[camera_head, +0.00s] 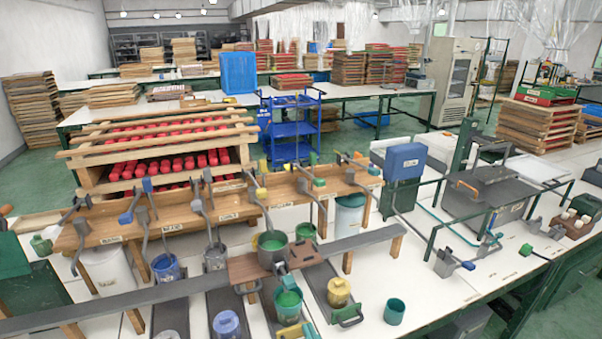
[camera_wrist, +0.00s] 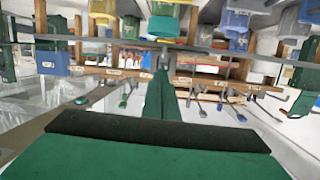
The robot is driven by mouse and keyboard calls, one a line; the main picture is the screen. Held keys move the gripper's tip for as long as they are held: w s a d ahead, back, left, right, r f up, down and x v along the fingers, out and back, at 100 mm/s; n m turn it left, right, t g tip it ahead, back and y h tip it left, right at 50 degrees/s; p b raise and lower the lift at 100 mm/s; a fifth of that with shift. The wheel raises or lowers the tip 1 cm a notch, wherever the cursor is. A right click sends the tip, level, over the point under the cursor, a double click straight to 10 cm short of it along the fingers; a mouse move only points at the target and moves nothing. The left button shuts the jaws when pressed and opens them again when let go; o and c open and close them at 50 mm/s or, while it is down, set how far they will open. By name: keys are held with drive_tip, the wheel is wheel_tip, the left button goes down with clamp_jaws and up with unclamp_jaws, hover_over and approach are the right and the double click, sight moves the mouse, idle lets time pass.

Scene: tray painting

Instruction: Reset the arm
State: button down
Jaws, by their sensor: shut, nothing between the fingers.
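My gripper (camera_wrist: 161,76) shows in the middle of the wrist view. Its two long green fingers lie side by side and narrow toward their tips, with nothing visible between them. The wide green and black body of the gripper fills the bottom of that view. The fingers appear apart from the workbench and its containers, which look upside down beyond them.
A grey machine (camera_head: 488,189) stands at right. White bench surface right of the cup is clear.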

drive_tip(key=s+f+m+h, duration=0.4)
drive_tip(key=s+f+h, duration=0.1)
drive_tip(key=s+f, duration=0.9)
drive_tip(key=s+a+r, duration=0.1)
drive_tip(key=s, duration=0.8)
drive_tip(key=s+a+r+n, duration=0.1)
drive_tip(key=s, duration=0.9)
drive_tip(key=shift+a+r, duration=0.2)
drive_tip(key=shift+a, duration=0.05)
drive_tip(key=shift+w, duration=0.1)
